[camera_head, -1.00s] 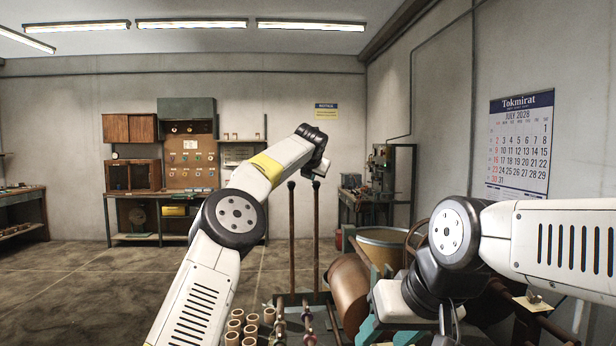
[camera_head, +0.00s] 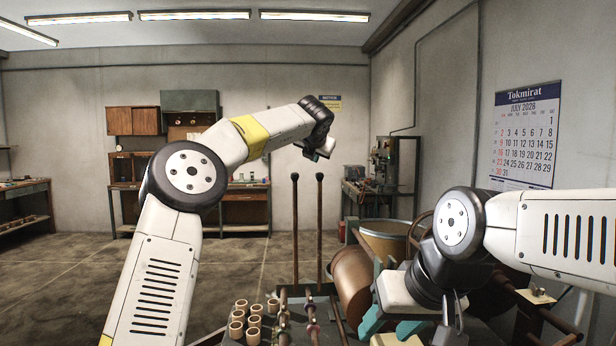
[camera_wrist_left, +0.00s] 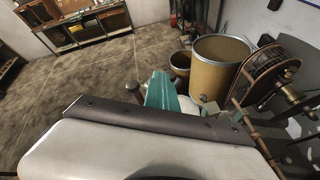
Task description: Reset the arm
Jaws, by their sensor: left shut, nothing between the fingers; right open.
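My left arm (camera_head: 160,270) rises from the bottom left of the head view, bends at its elbow and reaches right. My left gripper (camera_head: 318,152) hangs in the air near the picture's middle, above two dark upright rods, small and partly hidden by its wrist. My right arm (camera_head: 560,230) comes in from the right.
Several tan tubes (camera_head: 254,328) stand beside the two upright rods (camera_head: 319,230). A copper-coloured roll (camera_head: 350,285) and a large tan drum (camera_head: 385,238) stand right of the rods. A workbench (camera_head: 245,210) lines the back wall. The floor (camera_head: 60,270) at left is clear.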

